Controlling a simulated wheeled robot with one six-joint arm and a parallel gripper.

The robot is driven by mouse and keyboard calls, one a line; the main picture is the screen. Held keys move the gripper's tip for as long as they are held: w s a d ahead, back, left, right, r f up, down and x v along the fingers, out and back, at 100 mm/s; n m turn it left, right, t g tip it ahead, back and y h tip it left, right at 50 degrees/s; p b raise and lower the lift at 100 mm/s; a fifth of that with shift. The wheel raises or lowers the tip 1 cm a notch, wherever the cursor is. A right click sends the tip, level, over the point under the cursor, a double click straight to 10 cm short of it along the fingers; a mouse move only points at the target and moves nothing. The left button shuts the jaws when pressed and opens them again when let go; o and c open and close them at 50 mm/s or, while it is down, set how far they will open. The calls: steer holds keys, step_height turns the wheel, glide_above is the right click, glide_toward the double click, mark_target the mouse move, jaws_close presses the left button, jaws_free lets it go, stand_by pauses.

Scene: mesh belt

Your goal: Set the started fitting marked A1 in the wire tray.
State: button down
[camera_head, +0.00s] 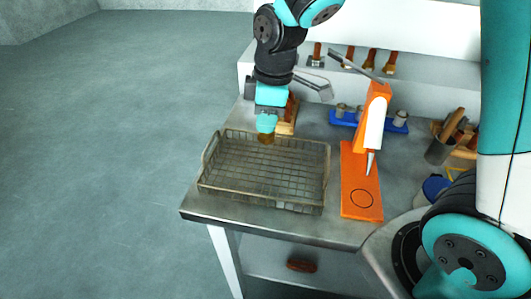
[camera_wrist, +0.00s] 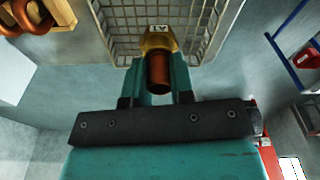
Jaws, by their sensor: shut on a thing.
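My gripper (camera_head: 266,122) is shut on the fitting marked A1 (camera_wrist: 157,42), which has a brass hex part with a white A1 label and a copper-coloured stub. In the head view the fitting (camera_head: 266,138) shows as a small brass piece below the fingers. It is at the far side of the wire tray (camera_head: 232,196), near its back rim; whether it touches the tray I cannot tell. The tray is a rectangular wire mesh basket, and it looks empty. In the wrist view the tray (camera_wrist: 205,14) lies beyond the fitting.
An orange press (camera_head: 362,190) with a lever stands right of the tray. A blue rack (camera_head: 345,119) with metal pieces is behind it. A wooden block with copper-coloured pieces (camera_wrist: 35,15) is beside my gripper.

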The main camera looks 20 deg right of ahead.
step_height(320, 180, down, 10)
steer(key=shift+f, duration=0.15)
stand_by(0.3)
steer(key=shift+f, duration=0.15)
steer(key=c, duration=1)
jaws_free()
steer(key=r, duration=0.4)
steer(key=d+r, duration=0.1)
steer(key=r, duration=0.7)
steer(key=shift+s+d, duration=0.15)
steer(key=shift+s, duration=0.2)
steer(key=s+a+r+m+y, duration=0.1)
steer(key=s+a+r+m, duration=0.1)
steer(key=s, duration=0.4)
steer(key=s+a+r+m+y, duration=0.1)
steer(key=s+r+m, duration=0.1)
steer(key=s, duration=0.4)
steer(key=s+a+r+m+y, duration=0.1)
steer(key=s+a+r+m, duration=0.1)
steer(key=s, duration=0.4)
steer(key=shift+a+r+g, duration=0.3)
steer(key=shift+a+r, duration=0.05)
steer(key=shift+r, duration=0.35)
